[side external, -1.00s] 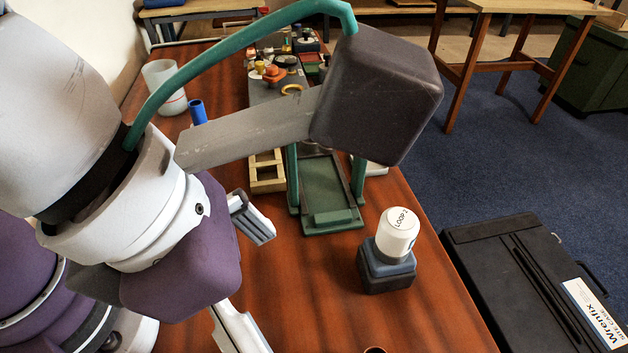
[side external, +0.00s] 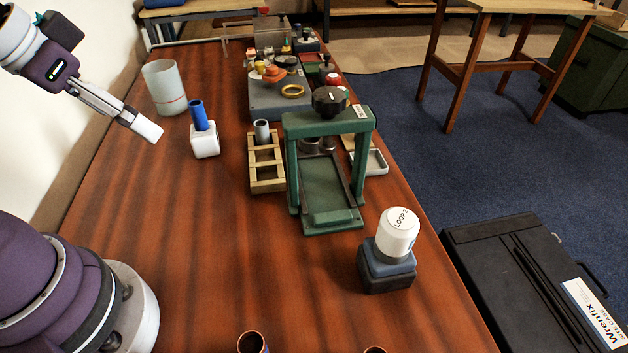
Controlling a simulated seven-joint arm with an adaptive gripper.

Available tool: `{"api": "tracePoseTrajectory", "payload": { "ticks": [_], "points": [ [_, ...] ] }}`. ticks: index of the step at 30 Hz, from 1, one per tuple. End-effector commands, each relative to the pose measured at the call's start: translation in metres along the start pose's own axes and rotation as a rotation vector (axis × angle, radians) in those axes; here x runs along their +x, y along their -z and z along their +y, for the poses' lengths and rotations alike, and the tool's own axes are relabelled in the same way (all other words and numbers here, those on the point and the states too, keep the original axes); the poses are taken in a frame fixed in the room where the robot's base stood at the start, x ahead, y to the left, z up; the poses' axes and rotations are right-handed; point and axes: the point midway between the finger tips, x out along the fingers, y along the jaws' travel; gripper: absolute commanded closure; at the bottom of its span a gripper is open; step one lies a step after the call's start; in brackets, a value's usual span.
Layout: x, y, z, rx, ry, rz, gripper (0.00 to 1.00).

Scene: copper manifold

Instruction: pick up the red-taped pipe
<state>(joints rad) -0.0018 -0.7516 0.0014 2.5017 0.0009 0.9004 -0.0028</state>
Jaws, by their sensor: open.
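I cannot make out a red-taped pipe for certain. A blue pipe (side external: 199,116) stands upright in a white block (side external: 205,142). A grey pipe end (side external: 262,131) stands in the wooden rack (side external: 266,180). Two round copper-coloured open ends, one left (side external: 252,343) and one right (side external: 375,350), are cut off by the bottom edge; any tape on them is hidden. My gripper (side external: 148,130) is open and empty, at upper left, left of the white block and apart from it. Its fingers overlap in this view.
A green press frame (side external: 325,190) with a black knob stands mid-table. A white-topped dark block (side external: 387,262) stands near the right edge. A translucent cup (side external: 164,90) with a red line is at the back left. Fittings crowd the far end. The front middle is bare.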

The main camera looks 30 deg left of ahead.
Motion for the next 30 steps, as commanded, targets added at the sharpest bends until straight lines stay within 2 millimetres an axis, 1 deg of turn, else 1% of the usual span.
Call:
{"api": "tracePoseTrajectory", "payload": {
  "ticks": [1,5,14,17,20,21,23,24,26,27,29,30],
  "points": [
    [0.000,0.000,0.000,0.001,0.000,0.000,0.22],
    [0.000,0.000,0.000,0.003,0.000,0.000,0.39],
    [0.000,0.001,0.001,0.008,-0.001,-0.001,0.40],
    [-0.001,0.012,0.010,0.084,-0.022,-0.029,0.40],
    [0.002,0.038,0.040,0.282,-0.072,-0.093,0.40],
    [0.005,0.048,0.058,0.383,-0.098,-0.123,0.40],
    [0.012,0.060,0.089,0.533,-0.135,-0.166,0.40],
    [0.018,0.064,0.112,0.632,-0.160,-0.193,0.40],
    [0.028,0.063,0.148,0.781,-0.197,-0.234,0.40],
    [0.035,0.059,0.173,0.879,-0.222,-0.260,0.40],
    [0.045,0.046,0.210,1.021,-0.257,-0.296,0.40],
    [0.051,0.034,0.232,1.107,-0.278,-0.318,0.40]
  ]
}}
